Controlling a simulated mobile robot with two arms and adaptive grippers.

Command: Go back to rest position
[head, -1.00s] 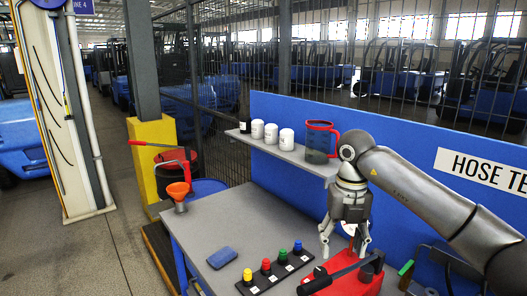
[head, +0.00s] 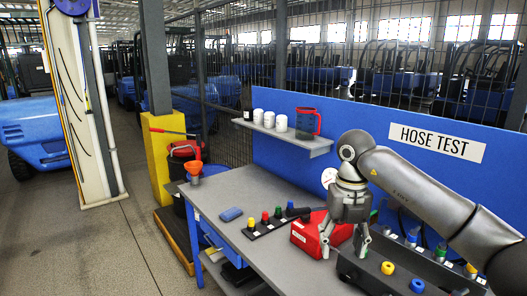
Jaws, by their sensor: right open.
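My right gripper (head: 346,245) hangs fingers down at the right of the view, over the grey workbench (head: 227,188). Its two fingers are apart with nothing seen between them. Behind and left of its fingers is a red box-like unit (head: 308,236) on the bench; the gripper hides part of it. My left gripper is not in view.
A black strip with coloured knobs (head: 268,226) and a blue block (head: 231,214) lie on the bench. A dark fixture with yellow and blue caps (head: 388,268) is below the gripper. A shelf (head: 310,146) holds white canisters and a red-handled jug. Floor at left is clear.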

